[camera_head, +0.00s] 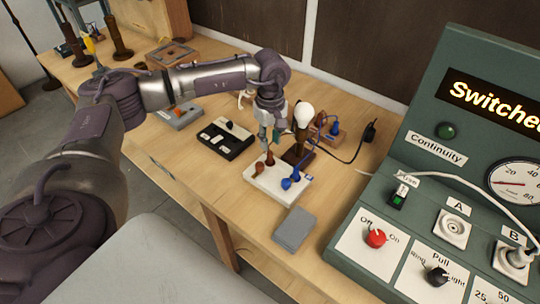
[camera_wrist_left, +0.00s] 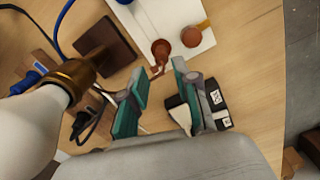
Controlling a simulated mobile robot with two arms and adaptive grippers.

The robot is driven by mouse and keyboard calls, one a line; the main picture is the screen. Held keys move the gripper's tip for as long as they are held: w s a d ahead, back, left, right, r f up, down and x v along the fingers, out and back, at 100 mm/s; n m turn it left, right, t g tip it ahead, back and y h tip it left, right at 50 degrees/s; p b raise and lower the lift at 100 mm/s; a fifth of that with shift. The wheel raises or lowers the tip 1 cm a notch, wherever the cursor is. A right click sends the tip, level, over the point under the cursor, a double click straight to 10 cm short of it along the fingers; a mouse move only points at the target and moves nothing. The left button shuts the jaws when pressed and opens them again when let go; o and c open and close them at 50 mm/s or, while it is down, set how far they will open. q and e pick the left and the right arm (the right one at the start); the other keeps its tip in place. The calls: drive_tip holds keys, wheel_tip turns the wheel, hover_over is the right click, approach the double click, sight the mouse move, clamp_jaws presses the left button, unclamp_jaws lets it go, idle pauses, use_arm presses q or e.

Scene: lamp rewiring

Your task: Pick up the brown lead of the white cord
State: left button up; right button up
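A white terminal block (camera_head: 267,186) lies on the bench, with brown terminals on its left side and blue ones on its right. A short brown lead (camera_wrist_left: 157,71) shows below one brown terminal (camera_wrist_left: 160,48) in the left wrist view. My left gripper (camera_head: 270,143) points down just above the brown terminal side. In the left wrist view its two teal-padded fingers (camera_wrist_left: 156,88) stand apart, with the brown lead just beyond the gap between their tips. Nothing is held. A thin pale strand shows between the fingers; I cannot tell if it is the white cord. My right gripper is not in view.
A lamp with a white bulb (camera_head: 303,114) and dark base stands close to the gripper. A black switch box (camera_head: 225,138) is to the left, a grey box (camera_head: 294,229) in front. A green test panel (camera_head: 420,150) fills the right. Bare bench lies between.

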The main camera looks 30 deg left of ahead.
sight(270, 152)
use_arm(q)
drive_tip(key=f+p, duration=0.2)
drive_tip(key=f, duration=0.3)
drive_tip(key=shift+s+f+p, duration=0.2)
drive_tip(key=shift+p, duration=0.15)
drive_tip(key=shift+f, duration=0.25)
clamp_jaws()
